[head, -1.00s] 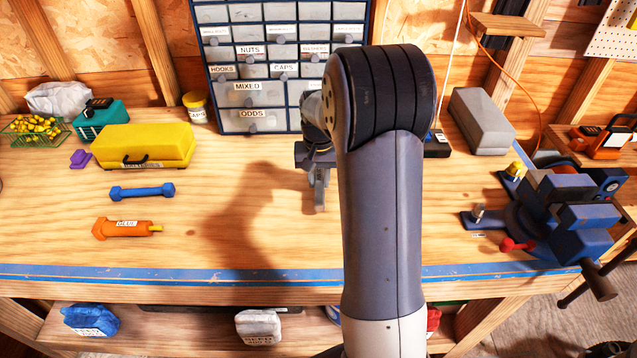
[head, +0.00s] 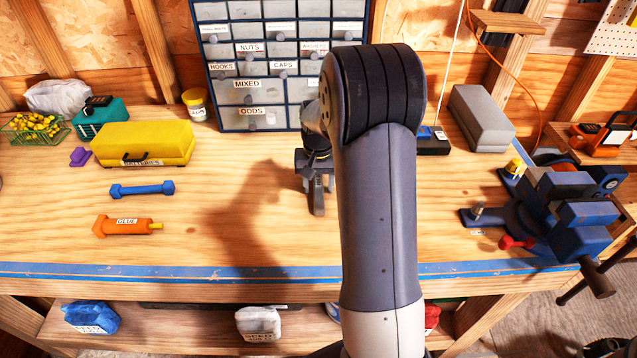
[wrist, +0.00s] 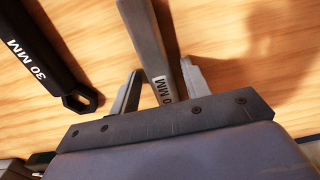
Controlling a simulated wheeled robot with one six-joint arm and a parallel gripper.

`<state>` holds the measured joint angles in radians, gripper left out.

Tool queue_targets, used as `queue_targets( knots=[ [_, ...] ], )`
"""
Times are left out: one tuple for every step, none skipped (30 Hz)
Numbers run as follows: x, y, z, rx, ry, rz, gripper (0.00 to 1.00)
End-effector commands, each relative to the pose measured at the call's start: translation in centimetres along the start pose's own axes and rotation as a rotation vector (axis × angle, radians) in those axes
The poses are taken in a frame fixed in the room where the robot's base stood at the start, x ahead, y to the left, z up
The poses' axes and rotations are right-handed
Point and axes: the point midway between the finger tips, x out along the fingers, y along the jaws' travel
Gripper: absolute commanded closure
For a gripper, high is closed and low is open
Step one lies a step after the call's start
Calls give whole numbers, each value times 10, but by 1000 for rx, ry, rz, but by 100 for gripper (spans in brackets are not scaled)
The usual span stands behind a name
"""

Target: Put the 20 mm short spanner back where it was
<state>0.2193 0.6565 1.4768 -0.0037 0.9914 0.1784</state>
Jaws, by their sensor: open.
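In the wrist view a grey spanner (wrist: 145,40) runs between the two fingers of my gripper (wrist: 160,86). A black spanner (wrist: 40,58) marked "30 MM" lies to the left, outside the fingers. In the head view my gripper (head: 317,185) is low over the middle of the bench, partly hidden by my arm.
A labelled drawer cabinet (head: 252,85) stands behind. A blue vise (head: 550,215) is at right. The bench's front middle is clear.

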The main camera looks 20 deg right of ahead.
Motion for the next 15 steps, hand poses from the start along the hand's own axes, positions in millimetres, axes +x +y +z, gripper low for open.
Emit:
queue_targets(
  knots=[
    [0, 0, 0, 0, 0, 0, 55],
    [-1, 0, 0, 0, 0, 0, 55],
    [-2, 0, 0, 0, 0, 0, 55],
    [-4, 0, 0, 0, 1, 0, 55],
    [-6, 0, 0, 0, 1, 0, 55],
    [-9, 0, -1, 0, 4, -1, 55],
    [-13, 0, -1, 0, 4, -1, 55],
    [-18, 0, -1, 0, 5, -1, 55],
    [-25, 0, -1, 0, 5, -1, 55],
    [-32, 0, -1, 0, 7, -1, 55],
    [-38, 0, -1, 0, 6, -1, 55],
    [-48, 0, -1, 0, 7, -1, 55],
    [-54, 0, -2, 0, 8, -1, 55],
    [-61, 0, -1, 0, 6, -1, 55],
    [-70, 0, -1, 0, 6, -1, 55]
  ],
)
